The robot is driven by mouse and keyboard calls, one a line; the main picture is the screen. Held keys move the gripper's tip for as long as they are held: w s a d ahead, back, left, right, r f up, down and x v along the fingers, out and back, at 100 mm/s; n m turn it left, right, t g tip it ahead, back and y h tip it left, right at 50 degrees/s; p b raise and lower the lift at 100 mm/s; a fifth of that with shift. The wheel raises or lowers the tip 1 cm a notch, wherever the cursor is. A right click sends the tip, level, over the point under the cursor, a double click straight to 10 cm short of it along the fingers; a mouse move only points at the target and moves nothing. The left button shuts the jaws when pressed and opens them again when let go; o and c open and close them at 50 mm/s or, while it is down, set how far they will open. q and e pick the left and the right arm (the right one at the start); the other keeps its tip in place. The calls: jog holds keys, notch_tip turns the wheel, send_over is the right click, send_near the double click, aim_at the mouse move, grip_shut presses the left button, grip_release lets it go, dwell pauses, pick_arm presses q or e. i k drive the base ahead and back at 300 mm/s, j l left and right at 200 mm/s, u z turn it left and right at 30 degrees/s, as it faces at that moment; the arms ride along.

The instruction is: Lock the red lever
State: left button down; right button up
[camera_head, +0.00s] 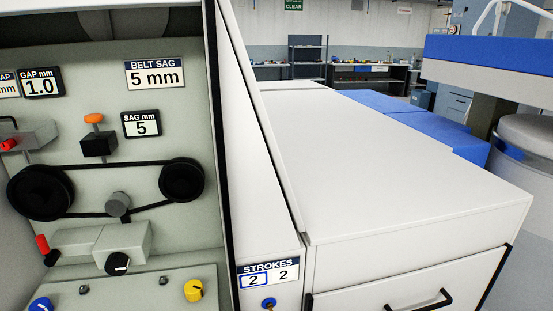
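A small red lever handle (42,243) leans beside a grey block (100,242) at the lower left of the machine's open panel; a dark pivot shows at its lower end. A second red part (8,144) sits at the left edge on a grey block, partly cut off by the frame. I cannot tell which is the task's red lever, nor whether either is locked. Neither of my grippers is in view.
A black belt (120,163) runs around two dark pulleys above the block. An orange-topped knob (93,119), a black dial (117,263), a yellow knob (193,290) and a blue knob (40,305) are nearby. A white cabinet (400,180) fills the right.

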aim_at(52, 257)
jog(key=k+u, duration=0.1)
jog(key=u, duration=1.35)
